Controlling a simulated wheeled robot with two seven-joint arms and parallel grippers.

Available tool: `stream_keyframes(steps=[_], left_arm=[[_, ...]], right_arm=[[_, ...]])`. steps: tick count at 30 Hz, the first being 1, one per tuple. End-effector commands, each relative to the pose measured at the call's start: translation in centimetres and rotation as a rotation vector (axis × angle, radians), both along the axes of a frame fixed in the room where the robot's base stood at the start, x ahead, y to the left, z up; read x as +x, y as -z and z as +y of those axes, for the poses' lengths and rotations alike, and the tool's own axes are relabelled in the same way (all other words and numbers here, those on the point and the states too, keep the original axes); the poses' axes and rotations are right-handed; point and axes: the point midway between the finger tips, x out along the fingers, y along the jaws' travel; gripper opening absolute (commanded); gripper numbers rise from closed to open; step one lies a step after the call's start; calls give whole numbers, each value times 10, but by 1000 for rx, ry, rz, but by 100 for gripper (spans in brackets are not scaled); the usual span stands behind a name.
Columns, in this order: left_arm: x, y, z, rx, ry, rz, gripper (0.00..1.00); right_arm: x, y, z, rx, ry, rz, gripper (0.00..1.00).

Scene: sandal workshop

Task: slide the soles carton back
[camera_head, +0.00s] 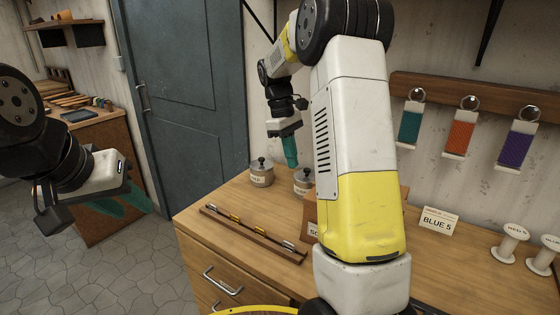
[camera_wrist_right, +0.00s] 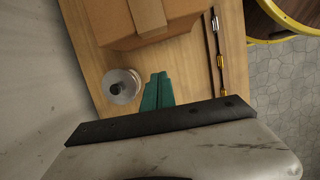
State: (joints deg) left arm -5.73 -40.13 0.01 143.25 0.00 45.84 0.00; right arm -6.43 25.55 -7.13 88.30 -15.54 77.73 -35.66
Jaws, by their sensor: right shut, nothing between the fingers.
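The soles carton (camera_head: 311,209) is a brown cardboard box on the wooden bench. In the head view my right arm hides most of it; a sliver with part of a label shows. In the right wrist view the carton (camera_wrist_right: 120,22) lies at the top, with a tape strip across it. My right gripper (camera_head: 290,152) has teal fingers pointing down, shut and empty, above the bench. In the wrist view its fingertips (camera_wrist_right: 158,76) appear short of the carton; I cannot tell the height gap. My left gripper (camera_head: 124,205) is off the bench at the left, its teal fingers apart and empty.
Two lidded tins (camera_head: 261,174) (camera_head: 304,182) stand near the back; one tin (camera_wrist_right: 121,86) is beside my right fingers. A thin wooden rail (camera_head: 253,233) with small metal pieces lies along the front edge. A BLUE 5 card (camera_head: 438,221) and spools (camera_head: 510,240) stand to the right.

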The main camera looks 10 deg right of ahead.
Motion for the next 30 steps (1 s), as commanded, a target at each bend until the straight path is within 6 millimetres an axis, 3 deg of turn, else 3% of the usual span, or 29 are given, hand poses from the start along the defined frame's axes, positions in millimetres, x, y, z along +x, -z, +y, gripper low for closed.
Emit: stream_keyframes(steps=[11,18,30], left_arm=[[0,0,0,0,0,0,36],[0,0,0,0,0,0,36],[0,0,0,0,0,0,36]], right_arm=[[-16,78,-13,0,0,3,0],[-40,76,-34,0,2,0,0],[-45,76,-39,0,1,-1,0]])
